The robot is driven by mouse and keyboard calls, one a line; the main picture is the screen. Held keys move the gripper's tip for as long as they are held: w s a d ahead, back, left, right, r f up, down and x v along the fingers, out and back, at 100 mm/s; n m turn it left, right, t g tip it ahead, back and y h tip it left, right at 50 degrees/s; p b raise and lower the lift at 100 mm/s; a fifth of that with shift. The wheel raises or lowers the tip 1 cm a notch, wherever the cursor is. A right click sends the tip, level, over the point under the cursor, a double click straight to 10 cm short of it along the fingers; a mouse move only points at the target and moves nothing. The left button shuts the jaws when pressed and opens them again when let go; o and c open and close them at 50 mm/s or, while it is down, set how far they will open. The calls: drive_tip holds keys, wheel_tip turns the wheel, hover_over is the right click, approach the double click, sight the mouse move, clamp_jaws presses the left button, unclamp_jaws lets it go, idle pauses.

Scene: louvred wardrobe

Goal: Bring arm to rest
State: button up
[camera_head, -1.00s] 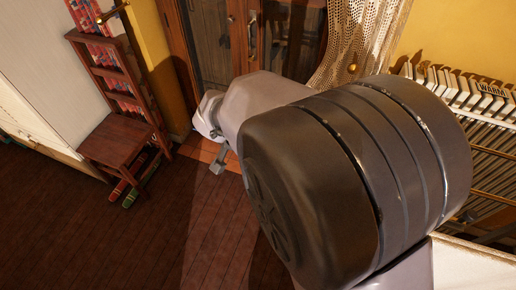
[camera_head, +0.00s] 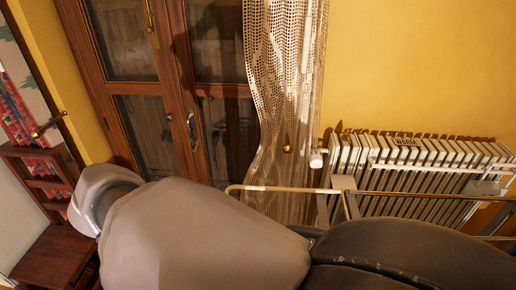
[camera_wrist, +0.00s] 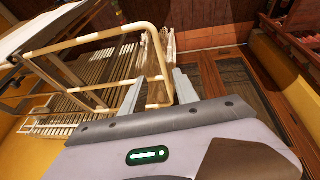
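My arm fills the lower part of the head view, with a pale link (camera_head: 205,235) and a dark joint (camera_head: 410,250) close to the camera. My gripper (camera_wrist: 158,92) shows in the wrist view with its two grey fingers apart and nothing between them. Behind the fingers are a pale rail and a slatted radiator; I cannot tell whether they touch. In the head view, the arm hides most of the gripper.
A white radiator (camera_head: 410,150) with rails stands against the yellow wall (camera_head: 420,60). A lace curtain (camera_head: 285,100) hangs beside glazed wooden doors (camera_head: 175,90). A wooden chair (camera_head: 55,255) is at the lower left.

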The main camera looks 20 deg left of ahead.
drive_tip(key=shift+s+r, duration=0.3)
drive_tip(key=shift+r, duration=0.3)
drive_tip(key=w+d+m+g+y+b, duration=0.1)
drive_tip(key=w+d+m+b, duration=0.2)
drive_tip(key=d, duration=1)
drive_tip(key=w+d+m+b, duration=0.1)
drive_tip(key=w+d+b, duration=0.25)
drive_tip(key=d, duration=0.85)
drive_tip(key=s+d+f+m+t+b, duration=0.1)
drive_tip(key=s+d+f+m, duration=0.1)
drive_tip(key=d, duration=0.4)
drive_tip(key=s+d+f+m+t+y+b, duration=0.1)
drive_tip(key=s+d+f+m+b, duration=0.1)
drive_tip(key=d, duration=0.5)
drive_tip(key=s+f, duration=0.1)
drive_tip(key=s, duration=0.1)
drive_tip(key=shift+s+d+b, duration=0.2)
drive_tip(key=shift+s+b, duration=0.1)
